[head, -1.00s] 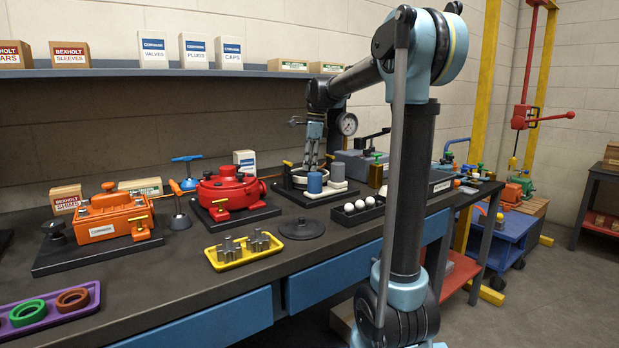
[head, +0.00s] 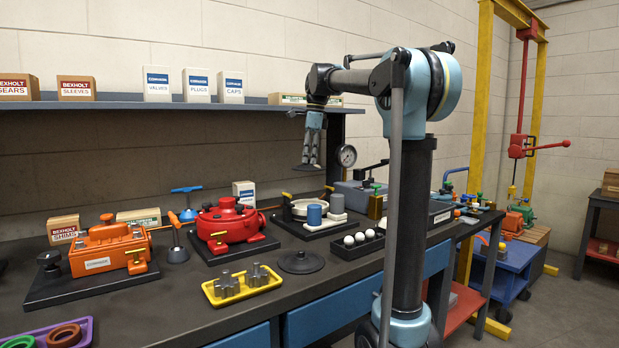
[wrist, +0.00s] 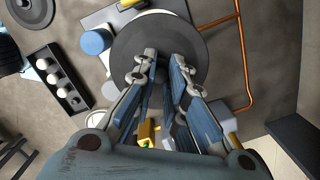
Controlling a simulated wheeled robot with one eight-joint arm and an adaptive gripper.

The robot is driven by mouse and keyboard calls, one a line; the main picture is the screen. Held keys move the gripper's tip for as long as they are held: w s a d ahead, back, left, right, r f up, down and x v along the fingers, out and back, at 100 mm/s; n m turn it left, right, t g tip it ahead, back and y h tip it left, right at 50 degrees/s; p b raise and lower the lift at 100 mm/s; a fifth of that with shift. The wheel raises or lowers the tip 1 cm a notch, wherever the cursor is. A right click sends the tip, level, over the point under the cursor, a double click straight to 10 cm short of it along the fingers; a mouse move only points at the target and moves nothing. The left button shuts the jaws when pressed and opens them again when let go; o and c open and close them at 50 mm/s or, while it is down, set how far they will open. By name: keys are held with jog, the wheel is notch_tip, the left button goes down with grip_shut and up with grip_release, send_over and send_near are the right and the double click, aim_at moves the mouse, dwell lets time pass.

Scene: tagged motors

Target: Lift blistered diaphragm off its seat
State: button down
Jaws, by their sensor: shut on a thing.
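The diaphragm (head: 307,168), a dark grey round disc, hangs below my gripper (head: 310,160), well above the bench. In the wrist view, the disc (wrist: 205,62) lies across the fingertips, and my gripper (wrist: 160,62) is shut on its middle. Blisters cannot be made out. The seat (head: 302,207), a pale round housing on a dark base plate, stands below with its top open. A blue cylinder (head: 314,215) and a pale cylinder (head: 337,203) stand beside it. In the wrist view the disc hides most of the seat.
A black tray with white balls (head: 362,239), a dark round lid (head: 301,261) and a yellow tray of metal parts (head: 241,284) lie in front. A red housing (head: 233,224) stands left. A pressure gauge (head: 347,156) stands close right of the disc. The shelf (head: 190,105) runs behind.

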jog(key=shift+r, duration=3.6)
